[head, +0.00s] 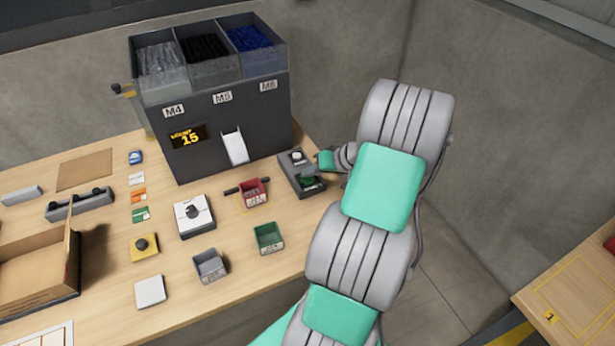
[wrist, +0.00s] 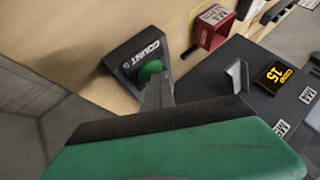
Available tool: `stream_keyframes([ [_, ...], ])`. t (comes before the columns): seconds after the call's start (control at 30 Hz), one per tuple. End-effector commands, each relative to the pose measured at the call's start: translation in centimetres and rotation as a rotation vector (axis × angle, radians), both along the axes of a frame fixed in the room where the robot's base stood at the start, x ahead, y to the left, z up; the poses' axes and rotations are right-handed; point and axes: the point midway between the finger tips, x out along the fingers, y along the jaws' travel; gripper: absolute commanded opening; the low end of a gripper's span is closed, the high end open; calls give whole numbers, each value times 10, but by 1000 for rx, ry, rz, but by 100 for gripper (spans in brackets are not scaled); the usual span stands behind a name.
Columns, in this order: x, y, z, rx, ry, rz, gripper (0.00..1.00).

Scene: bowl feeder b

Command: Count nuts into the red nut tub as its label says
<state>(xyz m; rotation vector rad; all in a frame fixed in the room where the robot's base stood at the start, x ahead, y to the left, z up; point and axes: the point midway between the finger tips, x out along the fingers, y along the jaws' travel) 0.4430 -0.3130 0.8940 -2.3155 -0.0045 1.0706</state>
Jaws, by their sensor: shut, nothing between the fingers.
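The red nut tub (head: 252,193) stands below the feeder's chute, inside a yellow outline. It shows in the wrist view (wrist: 207,35), with a white label starting with M4; its count is too small to read surely. The dark feeder (head: 225,130) has a display (head: 188,137) reading COUNT 15. My gripper (head: 312,171) is shut and empty over the control box (head: 287,174). In the wrist view my fingertips (wrist: 156,88) are at the green button (wrist: 150,68) beside the word COUNT. I cannot tell whether they touch it. The tub's inside is not clear.
A green tub (head: 268,238) and a grey tub (head: 210,266) stand in front of the red one. A white box with a dark knob (head: 194,215) and a yellow block (head: 144,247) are to the left. An open carton (head: 38,272) takes the left front.

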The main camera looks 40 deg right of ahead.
Motion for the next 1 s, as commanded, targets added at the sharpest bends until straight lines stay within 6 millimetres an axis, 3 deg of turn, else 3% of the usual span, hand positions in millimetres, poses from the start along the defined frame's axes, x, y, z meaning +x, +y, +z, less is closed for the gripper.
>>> stream_keyframes([
  [0.3,0,0,16,0,2,-1,0],
  [0.67,0,0,18,1,1,0,0],
  [1.0,0,0,51,0,1,1,0],
])
